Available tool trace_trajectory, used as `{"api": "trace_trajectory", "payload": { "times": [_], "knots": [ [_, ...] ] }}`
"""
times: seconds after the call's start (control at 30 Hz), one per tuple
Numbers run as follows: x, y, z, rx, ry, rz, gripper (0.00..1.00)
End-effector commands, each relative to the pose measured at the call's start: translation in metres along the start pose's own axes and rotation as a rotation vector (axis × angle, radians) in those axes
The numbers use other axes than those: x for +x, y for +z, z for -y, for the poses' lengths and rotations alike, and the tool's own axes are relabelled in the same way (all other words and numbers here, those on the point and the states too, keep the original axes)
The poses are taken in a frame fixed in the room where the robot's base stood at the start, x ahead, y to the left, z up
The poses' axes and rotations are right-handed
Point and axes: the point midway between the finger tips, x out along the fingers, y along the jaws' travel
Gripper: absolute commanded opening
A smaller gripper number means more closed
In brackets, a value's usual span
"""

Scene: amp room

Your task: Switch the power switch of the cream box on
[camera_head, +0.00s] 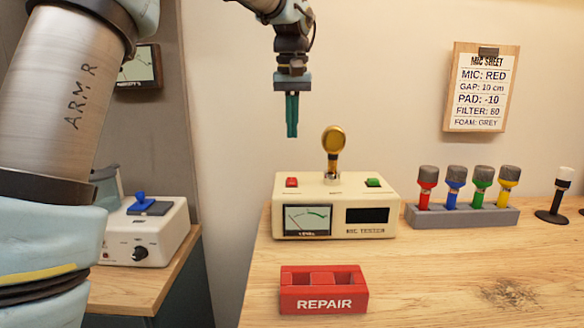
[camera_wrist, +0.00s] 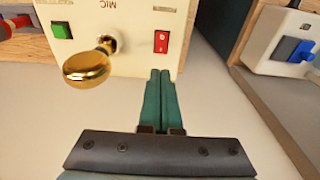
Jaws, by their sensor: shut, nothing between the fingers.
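The cream box (camera_head: 336,207), marked MIC TESTER, stands on the wooden bench with a level meter (camera_head: 307,219) and a dark display (camera_head: 367,215) on its front. A red rocker switch (camera_head: 292,182) sits on its top at the left and a green button (camera_head: 373,182) at the right. The red switch also shows in the wrist view (camera_wrist: 161,42), with small white marks; I cannot tell which way it is set. My gripper (camera_head: 292,135) points down, shut and empty, in the air above the red switch. Its green fingertips (camera_wrist: 160,74) are apart from the box.
A gold microphone (camera_head: 334,140) stands upright in the box's top, right of my gripper. A red REPAIR tray (camera_head: 323,306) lies in front. A rack (camera_head: 462,216) of several coloured microphones is at the right. A white box (camera_head: 145,236) with a blue switch stands left.

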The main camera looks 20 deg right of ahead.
Motion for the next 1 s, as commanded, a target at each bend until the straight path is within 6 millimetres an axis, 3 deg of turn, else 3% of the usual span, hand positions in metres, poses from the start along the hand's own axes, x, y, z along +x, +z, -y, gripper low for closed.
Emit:
{"api": "trace_trajectory", "payload": {
  "times": [0.3,0.5,0.7,1.0],
  "knots": [
    [0.066,0.001,0.001,0.000,-0.001,0.004,0.00],
    [0.093,0.001,0.000,0.001,-0.001,0.002,0.00],
    [0.104,0.001,0.000,0.000,-0.002,0.000,0.00],
    [0.105,0.000,0.000,0.000,-0.002,0.000,0.00]
  ]
}}
